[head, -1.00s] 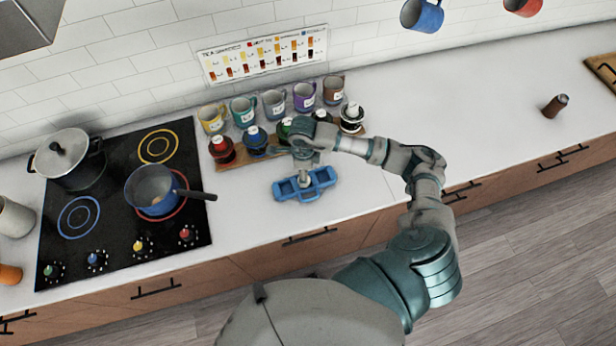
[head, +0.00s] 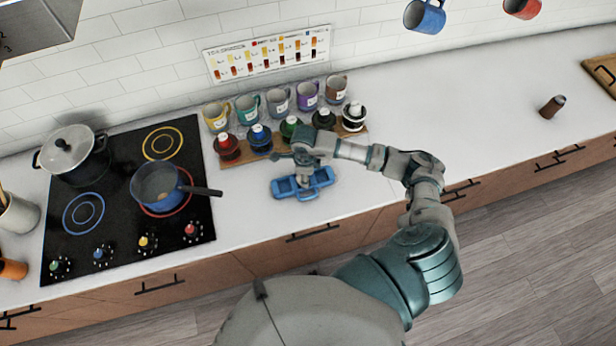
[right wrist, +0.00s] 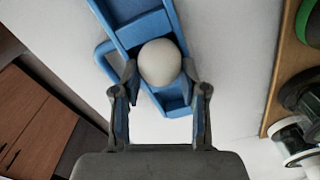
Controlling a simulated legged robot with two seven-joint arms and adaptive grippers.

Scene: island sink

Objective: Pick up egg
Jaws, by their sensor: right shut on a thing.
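A white egg (right wrist: 160,63) sits between the two fingers of my right gripper (right wrist: 160,88) in the right wrist view, and the fingers are shut on it. The egg is at or just above a blue tray (right wrist: 148,30) with compartments; I cannot tell whether it still touches the tray. The egg is mostly hidden there. My left gripper is not in view.
A wooden rack (head: 238,158) with several coloured bottles stands just behind the tray, with a row of mugs (head: 279,99) behind it. To the left is the stove with a blue saucepan (head: 160,186) and a lidded pot (head: 75,155). The counter to the right is mostly clear.

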